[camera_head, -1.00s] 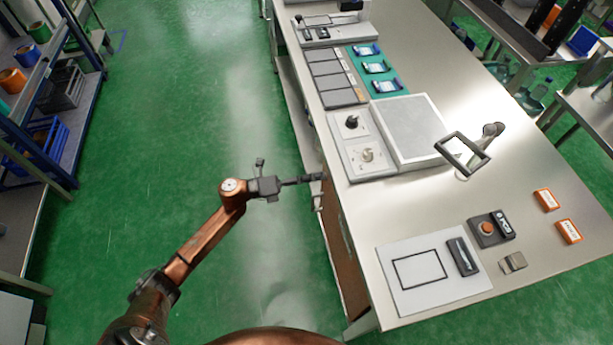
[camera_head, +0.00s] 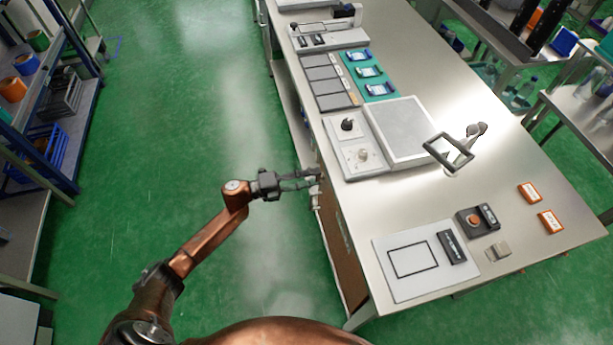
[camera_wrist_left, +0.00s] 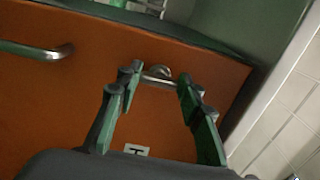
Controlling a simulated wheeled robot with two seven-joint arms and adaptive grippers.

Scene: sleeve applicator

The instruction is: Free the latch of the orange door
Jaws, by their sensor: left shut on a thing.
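The orange door (camera_wrist_left: 60,110) fills much of the left wrist view; its brownish-orange face (camera_head: 342,250) shows steeply on the bench's left side in the head view. A small metal latch (camera_wrist_left: 160,78) sits near the door's upper edge. My left gripper (camera_wrist_left: 160,76) has its green-padded fingertips on either side of the latch and is shut on it, with the fingers spread by its width. In the head view my left gripper (camera_head: 312,178) reaches the bench side, where its fingertips and the latch are hard to make out. My right gripper is not seen.
A metal bar handle (camera_wrist_left: 38,50) stands out from the door left of the latch. The bench top (camera_head: 480,190) carries a grey plate, a framed stand (camera_head: 450,152), a button box (camera_head: 478,220) and orange labels. Green floor is clear left of the bench; shelves stand far left.

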